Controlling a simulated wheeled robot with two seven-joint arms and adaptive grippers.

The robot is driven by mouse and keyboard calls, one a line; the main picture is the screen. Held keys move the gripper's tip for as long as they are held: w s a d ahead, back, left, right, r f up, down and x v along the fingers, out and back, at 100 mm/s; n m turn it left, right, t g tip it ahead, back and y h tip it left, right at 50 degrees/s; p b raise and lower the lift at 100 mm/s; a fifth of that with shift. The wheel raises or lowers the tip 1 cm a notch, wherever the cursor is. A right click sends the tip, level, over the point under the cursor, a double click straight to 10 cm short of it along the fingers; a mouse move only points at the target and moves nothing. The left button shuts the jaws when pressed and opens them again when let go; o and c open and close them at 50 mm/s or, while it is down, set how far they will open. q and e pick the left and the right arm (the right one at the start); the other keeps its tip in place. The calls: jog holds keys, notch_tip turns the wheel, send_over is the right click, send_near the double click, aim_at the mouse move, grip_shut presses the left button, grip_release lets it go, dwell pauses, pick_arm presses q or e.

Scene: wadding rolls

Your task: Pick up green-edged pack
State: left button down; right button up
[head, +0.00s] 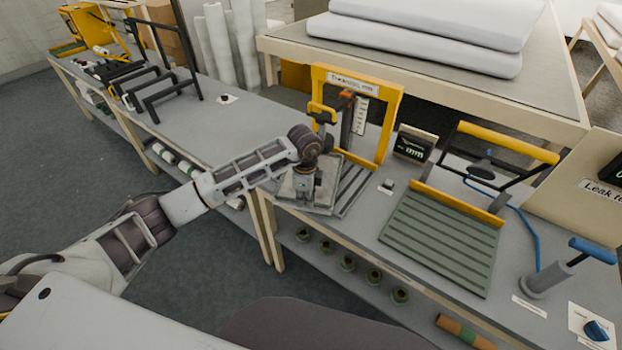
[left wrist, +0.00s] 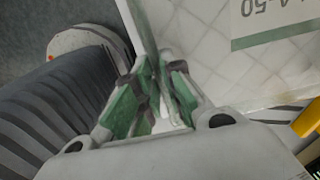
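The green-edged pack (head: 291,188) is pale and quilted and lies at the foot of the yellow frame on the bench. In the left wrist view the pack (left wrist: 200,45) fills the upper right and shows a green-bordered label reading "A-50", upside down. My left gripper (head: 307,185) reaches down onto the pack and partly hides it. In the left wrist view the left gripper's green-padded fingers (left wrist: 150,75) are close together on a thin white and green edge of the pack. Whether the pack is lifted is hard to tell. My right gripper is not in view.
The yellow frame (head: 394,105) stands right behind the pack. A ribbed green plate (head: 440,240) with a yellow handle and a small black display (head: 412,147) are to its right. Several rolls (head: 348,263) lie on the shelf below. The bench left of the pack is clear.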

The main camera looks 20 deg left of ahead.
pick_arm(q)
jog(key=shift+r, duration=0.15)
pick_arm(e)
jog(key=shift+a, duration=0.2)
pick_arm(q)
jog(key=shift+r, duration=0.2)
jog(key=shift+r+b, duration=0.5)
jog(key=shift+r, duration=0.95)
jog(key=s+a+b, duration=0.1)
jog(key=s+a, duration=0.2)
jog(key=s, duration=0.5)
jog(key=s+a+b, duration=0.1)
jog(key=s+a, duration=0.2)
jog(key=s, duration=0.6)
jog(key=shift+b, duration=0.3)
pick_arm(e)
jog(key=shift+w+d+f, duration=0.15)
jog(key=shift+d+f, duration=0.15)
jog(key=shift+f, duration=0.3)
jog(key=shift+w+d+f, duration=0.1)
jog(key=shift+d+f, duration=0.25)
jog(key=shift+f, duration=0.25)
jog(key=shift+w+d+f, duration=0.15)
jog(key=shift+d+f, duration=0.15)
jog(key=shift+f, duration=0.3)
pick_arm(q)
jog(key=shift+f, duration=0.1)
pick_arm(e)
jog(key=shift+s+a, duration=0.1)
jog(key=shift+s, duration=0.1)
